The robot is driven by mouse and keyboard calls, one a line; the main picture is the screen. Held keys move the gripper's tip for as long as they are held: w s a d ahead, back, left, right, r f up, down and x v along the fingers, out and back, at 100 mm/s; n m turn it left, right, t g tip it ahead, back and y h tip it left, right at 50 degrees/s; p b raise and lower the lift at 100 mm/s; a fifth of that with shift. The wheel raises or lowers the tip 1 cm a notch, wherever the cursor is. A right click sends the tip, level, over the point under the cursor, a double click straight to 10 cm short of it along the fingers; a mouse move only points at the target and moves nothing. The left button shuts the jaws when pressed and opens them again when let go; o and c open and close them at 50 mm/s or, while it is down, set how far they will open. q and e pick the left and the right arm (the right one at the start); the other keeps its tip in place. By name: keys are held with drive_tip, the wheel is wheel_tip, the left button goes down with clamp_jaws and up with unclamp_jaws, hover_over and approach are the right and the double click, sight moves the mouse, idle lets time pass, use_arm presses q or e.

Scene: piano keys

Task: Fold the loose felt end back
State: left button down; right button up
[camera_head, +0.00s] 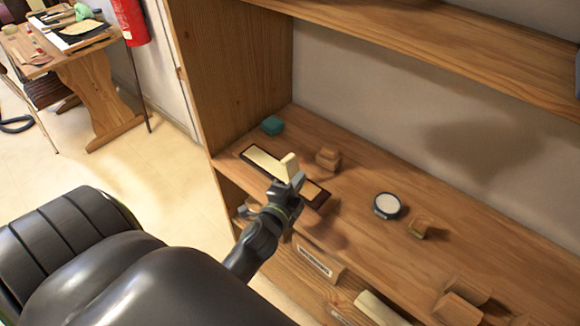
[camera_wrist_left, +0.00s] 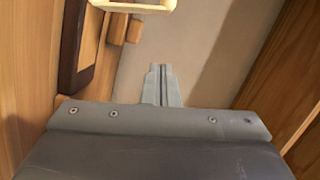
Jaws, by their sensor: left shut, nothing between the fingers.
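A long dark-edged board (camera_head: 318,200) lies on the wooden shelf, with a flat cream strip (camera_head: 262,160) along it. A cream piece (camera_head: 289,166) stands up from the board near its middle; it looks like the loose felt end, but I cannot tell how it joins the strip. My left gripper (camera_head: 297,181) is at the board, just in front of the raised piece, and hides part of it. In the left wrist view its fingers (camera_wrist_left: 161,84) are together with nothing between them. A pale cream edge (camera_wrist_left: 133,6) shows at the top there, apart from the fingertips. My right gripper is not in view.
Small wooden blocks (camera_head: 328,158), a teal block (camera_head: 272,125) and a round white-topped tin (camera_head: 387,205) stand on the shelf. A wooden side panel (camera_head: 235,75) closes the left, and an upper shelf (camera_head: 440,55) hangs above. Bare shelf lies right of the board.

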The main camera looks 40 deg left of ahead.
sight(291, 170)
use_arm(q)
drive_tip(key=w, duration=0.3)
drive_tip(key=shift+w+a+f, duration=0.1)
drive_tip(key=shift+a, duration=0.25)
drive_tip(key=shift+a+f+b, duration=0.2)
drive_tip(key=shift+a, duration=0.35)
drive_tip(key=shift+a+f+b, duration=0.15)
drive_tip(key=shift+a+b, duration=0.05)
drive_tip(key=shift+a, duration=0.35)
drive_tip(key=shift+a+f, duration=0.1)
drive_tip(key=shift+a, duration=0.65)
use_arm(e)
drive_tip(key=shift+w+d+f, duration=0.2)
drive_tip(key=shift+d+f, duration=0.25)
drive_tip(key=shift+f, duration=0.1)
